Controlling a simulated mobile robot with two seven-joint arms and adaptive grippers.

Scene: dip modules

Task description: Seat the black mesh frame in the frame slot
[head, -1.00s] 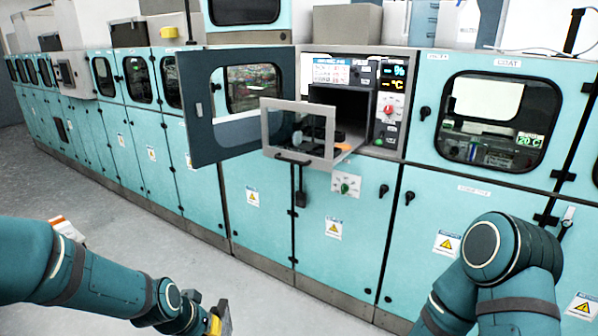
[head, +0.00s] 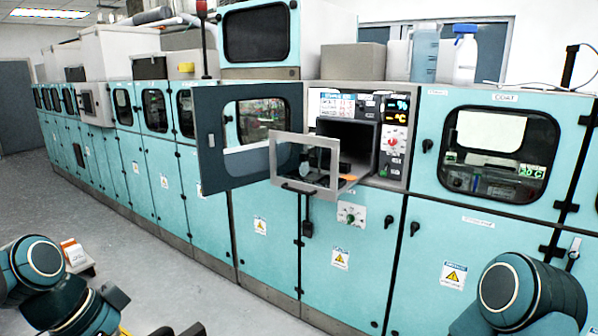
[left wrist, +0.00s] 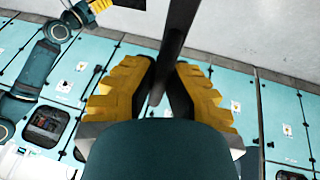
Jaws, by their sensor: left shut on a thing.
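My left gripper (left wrist: 167,78) has its yellow fingers closed on a dark bar, which looks like part of the black mesh frame (left wrist: 177,28). The bar runs up out of the top of the left wrist view; no mesh shows. In the head view only a sliver of yellow at the bottom left edge may be this gripper. A yellow-fingered gripper at the top left of the left wrist view looks like my right gripper (left wrist: 88,12); its jaws are unclear. I cannot make out the frame slot. An open chamber (head: 358,145) shows in the machine, with a windowed drawer front pulled out.
The grey-framed drawer front (head: 333,165) juts out from the machine. A dark windowed door (head: 211,150) stands swung open left of it. A closed COAT hatch (head: 545,150) is to the right. Grey floor (head: 190,265) is free in front; a small white-and-orange box (head: 74,252) lies left.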

